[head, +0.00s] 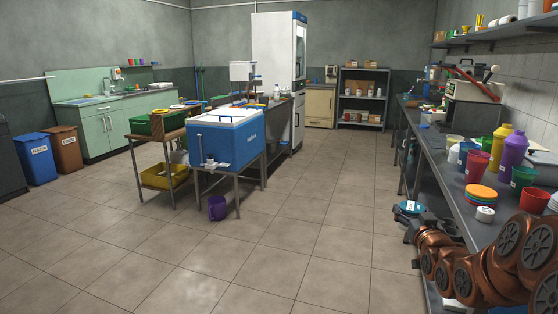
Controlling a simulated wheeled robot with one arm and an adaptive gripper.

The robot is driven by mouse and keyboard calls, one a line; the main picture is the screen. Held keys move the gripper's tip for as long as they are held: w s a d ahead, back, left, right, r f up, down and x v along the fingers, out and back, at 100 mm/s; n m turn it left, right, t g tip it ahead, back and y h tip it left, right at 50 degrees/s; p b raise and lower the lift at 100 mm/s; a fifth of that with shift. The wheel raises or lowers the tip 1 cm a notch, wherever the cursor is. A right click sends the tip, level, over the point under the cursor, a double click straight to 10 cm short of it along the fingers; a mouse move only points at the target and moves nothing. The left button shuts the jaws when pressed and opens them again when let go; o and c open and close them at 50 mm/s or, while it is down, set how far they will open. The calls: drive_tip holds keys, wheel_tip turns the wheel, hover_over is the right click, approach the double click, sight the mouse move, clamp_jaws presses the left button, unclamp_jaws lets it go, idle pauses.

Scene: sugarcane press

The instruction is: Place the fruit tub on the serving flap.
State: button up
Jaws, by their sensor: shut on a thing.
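A small round tub (410,207) with a teal-blue top and a pale, dark-marked side is at the left edge of the right-hand counter, in the head view. It looks like the fruit tub, but its contents are too small to make out. My gripper (426,217), dark grey at the end of my copper arm, is shut on it from the right. The fingertips are small and partly hidden. I cannot pick out the serving flap for certain.
The long grey counter (449,190) on the right carries stacked coloured plates (480,194), a red cup (477,167), purple and yellow bottles and a press (472,90). A blue cooler (226,137) stands on a frame, with a purple bucket (217,208) below. The tiled floor between is clear.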

drive_tip(key=w+a+n+y, duration=0.1)
drive_tip(key=w+a, duration=0.3)
drive_tip(key=a, duration=0.6)
drive_tip(key=w+a+y, duration=0.1)
drive_tip(key=w+a, duration=0.2)
drive_tip(key=a, duration=0.6)
wheel_tip(320, 180, up, 22)
drive_tip(key=p, duration=2.2)
drive_tip(key=shift+p, duration=0.4)
drive_tip(key=shift+f, duration=0.15)
